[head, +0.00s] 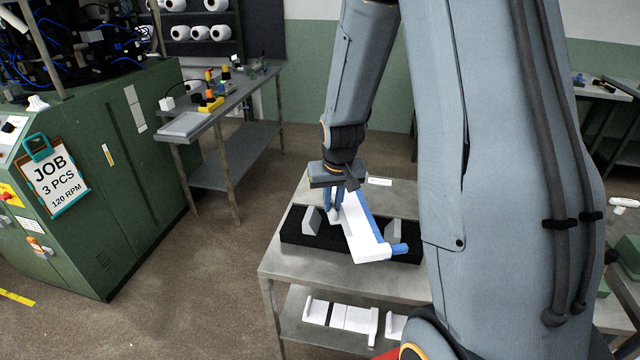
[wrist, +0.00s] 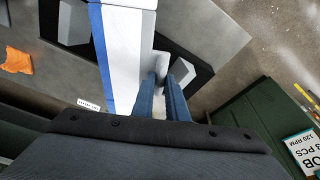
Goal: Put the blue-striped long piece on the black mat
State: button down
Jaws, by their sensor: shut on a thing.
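The blue-striped long piece (head: 363,232) is white with a blue stripe along one long edge and a blue end piece. My gripper (head: 336,208) is shut on it, with blue fingers around a small white part at its side, as the wrist view (wrist: 164,92) shows. The long piece (wrist: 128,45) lies slantwise over the black mat (head: 292,238), its near end reaching the mat's front edge. I cannot tell whether it touches the mat. The mat also shows in the wrist view (wrist: 204,76), partly hidden under the piece.
Two grey angled blocks stand on the mat, one left (head: 311,220) and one right (head: 393,231). The mat lies on a metal table (head: 285,265). White parts (head: 345,317) lie on its lower shelf. A green machine (head: 100,180) stands at left. My arm hides the table's right side.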

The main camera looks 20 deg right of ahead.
jog(key=shift+w, duration=0.45)
jog(key=shift+f+b, duration=2.7)
jog(key=shift+f, duration=0.65)
jog(key=shift+f, duration=0.2)
jog(key=c, duration=1.7)
grip_release()
jog(key=shift+o, duration=0.2)
jog(key=shift+s+r, duration=0.1)
jog(key=shift+r, duration=0.05)
